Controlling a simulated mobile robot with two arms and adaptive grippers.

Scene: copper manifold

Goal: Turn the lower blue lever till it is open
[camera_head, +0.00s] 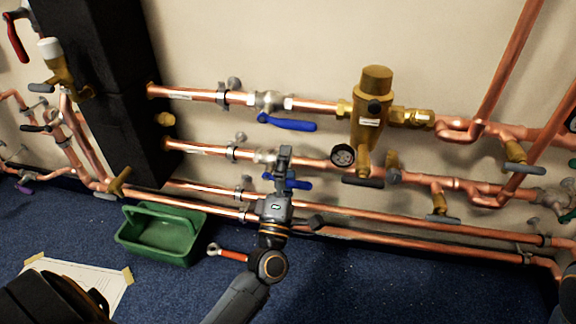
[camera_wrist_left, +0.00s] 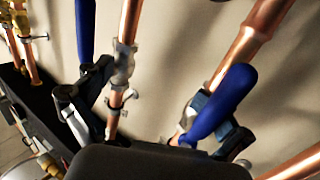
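The lower blue lever (camera_head: 297,183) sits on a valve of the second copper pipe, partly hidden behind my left gripper (camera_head: 284,165) in the head view. In the left wrist view the fingers of my left gripper (camera_wrist_left: 150,108) stand wide apart. A blue lever (camera_wrist_left: 234,90), seemingly the lower one, overlaps the right-hand finger there; whether they touch I cannot tell. The gripper is not closed around it. The upper blue lever (camera_head: 288,122) lies roughly along its pipe, pointing right; a blue handle (camera_wrist_left: 85,28) at the wrist view's top left appears to be it. My right gripper is not in view.
A brass regulator (camera_head: 372,115) with a gauge (camera_head: 342,155) stands right of the levers. A black column (camera_head: 110,100) stands left. Below are more copper pipes (camera_head: 380,230), a green tray (camera_head: 125,238) and a red-handled tool (camera_head: 234,255) on the blue floor.

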